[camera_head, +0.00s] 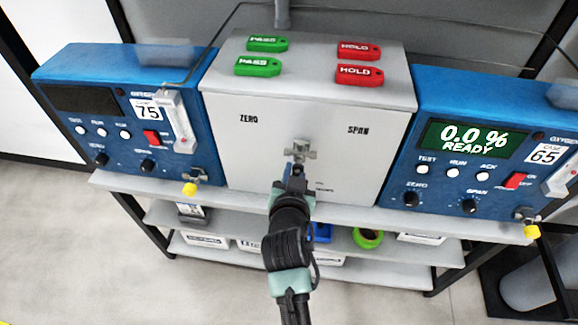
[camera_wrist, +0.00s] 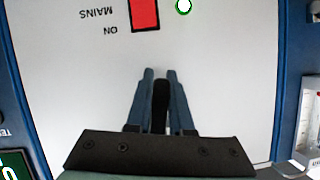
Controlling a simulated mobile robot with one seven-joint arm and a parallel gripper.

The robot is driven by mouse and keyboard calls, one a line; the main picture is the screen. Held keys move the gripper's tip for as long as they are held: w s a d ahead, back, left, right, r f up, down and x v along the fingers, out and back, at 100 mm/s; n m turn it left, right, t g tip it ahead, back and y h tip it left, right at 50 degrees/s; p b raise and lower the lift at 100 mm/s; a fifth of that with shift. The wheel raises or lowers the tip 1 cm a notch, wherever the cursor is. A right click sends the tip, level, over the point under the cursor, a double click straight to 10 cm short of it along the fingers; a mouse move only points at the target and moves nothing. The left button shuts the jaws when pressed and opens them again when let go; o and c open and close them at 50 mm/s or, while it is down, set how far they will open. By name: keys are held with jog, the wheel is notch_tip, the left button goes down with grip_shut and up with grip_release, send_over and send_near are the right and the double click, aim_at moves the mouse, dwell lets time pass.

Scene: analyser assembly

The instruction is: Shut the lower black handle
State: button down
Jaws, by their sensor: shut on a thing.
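The lower black handle (camera_wrist: 160,100) shows in the wrist view as a dark bar between my two blue-grey fingers, against the pale front panel. My gripper (camera_wrist: 160,80) is shut on it, with a finger on each side. In the head view my gripper (camera_head: 295,172) is at the lower middle of the grey box front, just below a metal fitting (camera_head: 299,150). My gripper and arm hide the handle there, so I cannot tell its angle.
A red switch (camera_wrist: 145,14) marked MAINS ON and a green-ringed light (camera_wrist: 183,6) are on the panel. Blue analysers stand left (camera_head: 75,130) and right (camera_head: 440,190). Green PASS tags (camera_head: 258,67) and red HOLD tags (camera_head: 359,76) lie on top of the grey box.

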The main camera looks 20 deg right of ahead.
jog(key=shift+s+d+n+g+h, duration=0.3)
jog(key=shift+d+n, duration=0.1)
jog(key=shift+n, duration=0.2)
dwell(0.3)
jog(key=c, duration=0.8)
grip_release()
jog(key=v, duration=1.3)
jog(key=shift+f, duration=0.1)
